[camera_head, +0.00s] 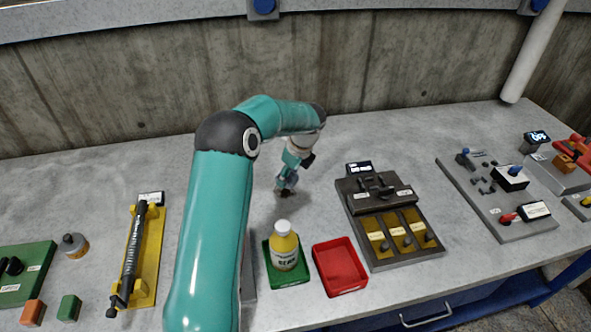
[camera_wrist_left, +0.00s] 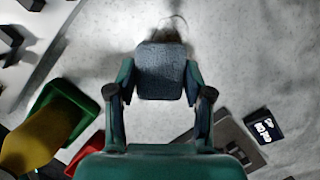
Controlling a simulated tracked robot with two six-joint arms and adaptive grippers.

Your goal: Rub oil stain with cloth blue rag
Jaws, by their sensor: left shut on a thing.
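My left gripper (camera_head: 286,187) reaches down to the worktop behind the yellow bottle. In the left wrist view my left gripper (camera_wrist_left: 160,85) is shut on a blue-grey folded cloth, the blue rag (camera_wrist_left: 161,70), which sits between its two fingers. In the head view the rag is too small and hidden to make out clearly. A faint brownish mark (camera_wrist_left: 177,32) shows on the grey surface just beyond the rag in the left wrist view; it may be part of the oil stain, the rest hidden by the rag. My right gripper is not in view.
A yellow bottle (camera_head: 284,248) stands in a green tray (camera_head: 290,279), beside a red tray (camera_head: 340,268). A dark sorter panel (camera_head: 388,218) lies to the right. A yellow holder (camera_head: 150,250) with a black tool is at left. The worktop around the gripper is clear.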

